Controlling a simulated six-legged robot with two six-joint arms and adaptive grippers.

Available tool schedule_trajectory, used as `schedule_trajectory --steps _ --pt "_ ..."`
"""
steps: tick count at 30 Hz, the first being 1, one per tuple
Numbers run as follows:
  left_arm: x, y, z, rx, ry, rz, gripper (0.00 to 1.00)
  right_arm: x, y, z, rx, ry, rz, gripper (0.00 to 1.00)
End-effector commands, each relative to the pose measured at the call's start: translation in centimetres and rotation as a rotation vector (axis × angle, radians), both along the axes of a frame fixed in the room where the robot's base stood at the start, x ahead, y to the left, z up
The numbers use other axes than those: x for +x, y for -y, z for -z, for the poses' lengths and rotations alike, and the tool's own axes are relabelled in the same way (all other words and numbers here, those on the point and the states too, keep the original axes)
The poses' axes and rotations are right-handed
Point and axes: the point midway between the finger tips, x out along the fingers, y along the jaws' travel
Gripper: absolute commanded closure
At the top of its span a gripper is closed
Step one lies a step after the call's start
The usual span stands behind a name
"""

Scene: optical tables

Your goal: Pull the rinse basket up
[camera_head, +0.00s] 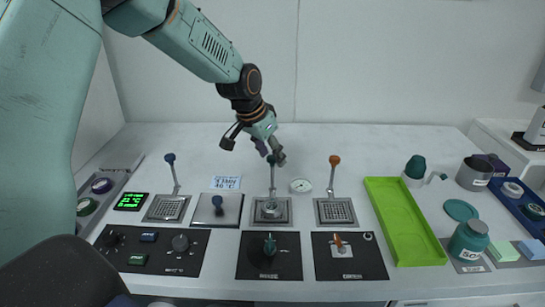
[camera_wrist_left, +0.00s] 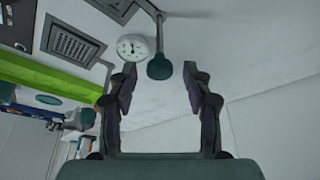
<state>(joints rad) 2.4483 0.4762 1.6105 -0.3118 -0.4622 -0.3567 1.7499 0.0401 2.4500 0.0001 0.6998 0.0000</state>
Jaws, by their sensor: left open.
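Three lever stations stand in a row on the white table, with blue (camera_head: 169,157), green (camera_head: 272,159) and orange (camera_head: 334,159) knobs on thin rods. The middle station's square grate (camera_head: 286,217) bears a small round metal piece (camera_head: 270,207); I cannot tell which part is named the rinse basket. My left gripper (camera_head: 271,150) is just above the green knob, pointing down. In the left wrist view the green knob (camera_wrist_left: 159,68) shows in the gap between the open fingers (camera_wrist_left: 160,80), apart from both. My right gripper is not in view.
Black panels with knobs (camera_head: 151,251) line the front edge. A round dial (camera_head: 301,185) stands right of the middle rod. A green tray (camera_head: 404,222) lies to the right, then a teal jar (camera_head: 468,240) and a grey pot (camera_head: 474,174). The table's back strip is clear.

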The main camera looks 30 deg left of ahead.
Motion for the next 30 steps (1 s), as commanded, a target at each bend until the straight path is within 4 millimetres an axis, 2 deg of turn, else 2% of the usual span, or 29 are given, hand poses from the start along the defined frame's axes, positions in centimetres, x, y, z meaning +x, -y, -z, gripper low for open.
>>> schedule_trajectory --steps 1,9,15,21,30 --pt "-0.3 -0.1 -1.1 -0.002 0.005 0.0 0.5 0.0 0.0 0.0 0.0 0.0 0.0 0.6" --pt "-2.3 -0.6 -6.1 -0.001 0.006 0.0 0.5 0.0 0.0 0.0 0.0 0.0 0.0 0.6" --pt "-3.3 -0.9 -8.6 -0.001 0.004 0.0 0.5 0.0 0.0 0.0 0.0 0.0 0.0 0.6" --pt "-3.7 -1.0 -9.4 0.0 0.002 0.0 0.5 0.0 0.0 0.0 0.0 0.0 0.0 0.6" --pt "-3.7 -1.0 -9.4 0.0 0.002 0.0 0.5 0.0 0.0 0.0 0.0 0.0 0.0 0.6"
